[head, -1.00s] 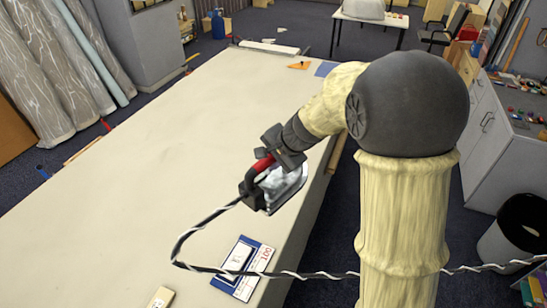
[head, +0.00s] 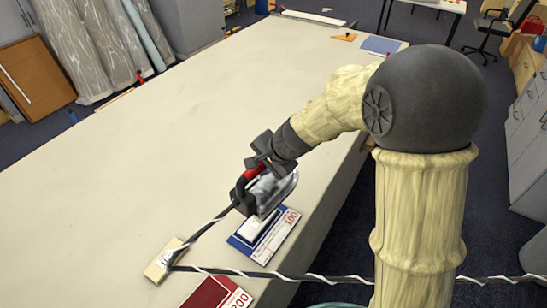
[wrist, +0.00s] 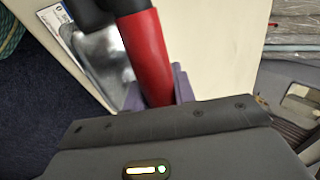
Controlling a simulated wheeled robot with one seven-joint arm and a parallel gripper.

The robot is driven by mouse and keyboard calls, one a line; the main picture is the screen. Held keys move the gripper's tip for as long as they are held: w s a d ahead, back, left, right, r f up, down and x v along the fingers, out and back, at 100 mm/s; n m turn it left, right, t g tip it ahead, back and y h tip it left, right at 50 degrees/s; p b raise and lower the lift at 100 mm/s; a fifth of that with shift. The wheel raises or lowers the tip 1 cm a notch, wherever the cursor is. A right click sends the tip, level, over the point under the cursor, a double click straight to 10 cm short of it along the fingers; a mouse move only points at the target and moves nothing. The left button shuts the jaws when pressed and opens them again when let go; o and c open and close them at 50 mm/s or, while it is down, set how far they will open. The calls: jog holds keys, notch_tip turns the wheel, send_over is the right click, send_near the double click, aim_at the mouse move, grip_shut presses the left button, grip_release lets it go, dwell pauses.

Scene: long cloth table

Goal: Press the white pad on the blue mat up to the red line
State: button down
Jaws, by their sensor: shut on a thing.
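My gripper (head: 256,166) is shut on the red handle of an iron (head: 266,190). The iron looks tilted, with a shiny body and a dark end. It is at the far end of the blue mat (head: 240,246) and covers part of it; I cannot tell if it touches. The white pad (head: 257,231) lies on the mat, its far part hidden by the iron. A white strip with red marks and "100" is on the mat's right; I cannot pick out the red line surely. In the wrist view the red handle (wrist: 147,55) sits between my fingers.
A striped cord (head: 330,279) runs from the iron, past a light block (head: 163,262), then right across the table edge. A dark red mat (head: 205,295) marked "200" lies nearer.

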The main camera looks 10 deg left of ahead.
aim_at(248, 187)
jog(key=shift+n, duration=0.4)
jog(key=a+f+b, duration=0.1)
jog(key=f, duration=0.1)
jog(key=s+a+f+b, duration=0.1)
jog(key=f+b, duration=0.1)
jog(key=s+a+f+b, duration=0.1)
jog(key=f, duration=0.1)
jog(key=shift+s+a, duration=0.15)
jog(key=shift+s, duration=0.05)
jog(key=shift+s+a+f+b, duration=0.25)
jog(key=shift+a+f+b, duration=0.1)
jog(key=shift+f+b, duration=0.05)
jog(key=shift+d, duration=0.1)
jog(key=shift+s, duration=0.1)
notch_tip(248, 187, down, 6)
jog(key=b, duration=0.5)
jog(key=shift+r, duration=0.2)
jog(key=shift+f+b, duration=0.6)
jog(key=shift+b, duration=0.1)
jog(key=shift+s+d+f+g, duration=0.1)
jog(key=shift+f+g, duration=0.2)
dwell(1.3)
